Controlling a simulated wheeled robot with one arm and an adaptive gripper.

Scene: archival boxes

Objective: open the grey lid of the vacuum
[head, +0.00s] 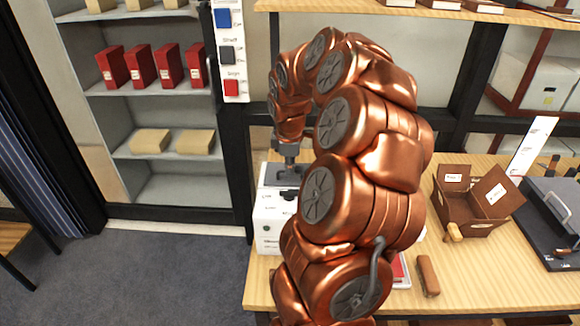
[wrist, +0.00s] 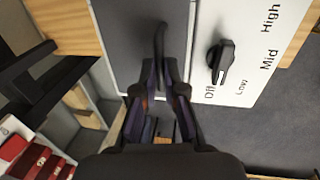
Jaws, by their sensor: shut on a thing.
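The vacuum (head: 268,228) is a white box at the left end of the wooden table, partly hidden behind my arm in the head view. Its grey lid (head: 275,172) lies on top; in the wrist view the lid (wrist: 120,40) is a flat dark grey panel beside the white control face. My gripper (head: 290,160) points down at the lid. In the wrist view my gripper (wrist: 158,75) is shut on a thin dark handle (wrist: 160,35) on the lid. The lid looks flat, with no clear gap showing.
A black dial (wrist: 220,62) marked Off, Low, Mid and High is right of the fingers. A brown open box (head: 475,208) and a wooden-handled tool (head: 428,276) are on the table. A switch panel (head: 230,50) and shelves with red boxes (head: 140,65) stand behind left.

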